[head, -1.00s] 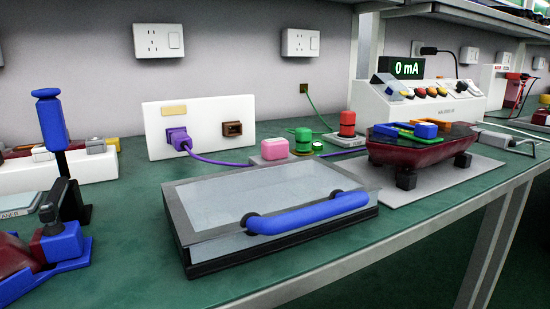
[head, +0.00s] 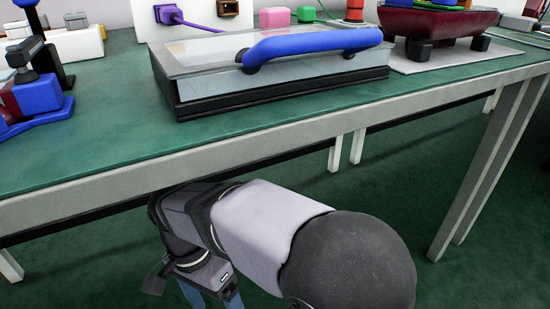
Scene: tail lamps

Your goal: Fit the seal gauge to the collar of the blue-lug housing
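My gripper (head: 208,295) hangs below the table's front edge at the bottom of the head view. Its two bluish fingers show apart with nothing seen between them; their tips are cut off by the frame. A dark red housing (head: 440,25) stands on black feet at the upper right, its top cut off; a bit of blue and orange shows on it. Another dark red part (head: 10,100) sits with a blue fixture (head: 40,97) at the left. I cannot tell which thing is the seal gauge, and no collar can be made out.
A shallow case with a clear lid (head: 190,58) and blue handle (head: 310,46) stands near the table's front edge. The green tabletop (head: 120,120) is bare left of it. The table edge (head: 110,190) lies above my arm. A pink block (head: 275,17) is behind.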

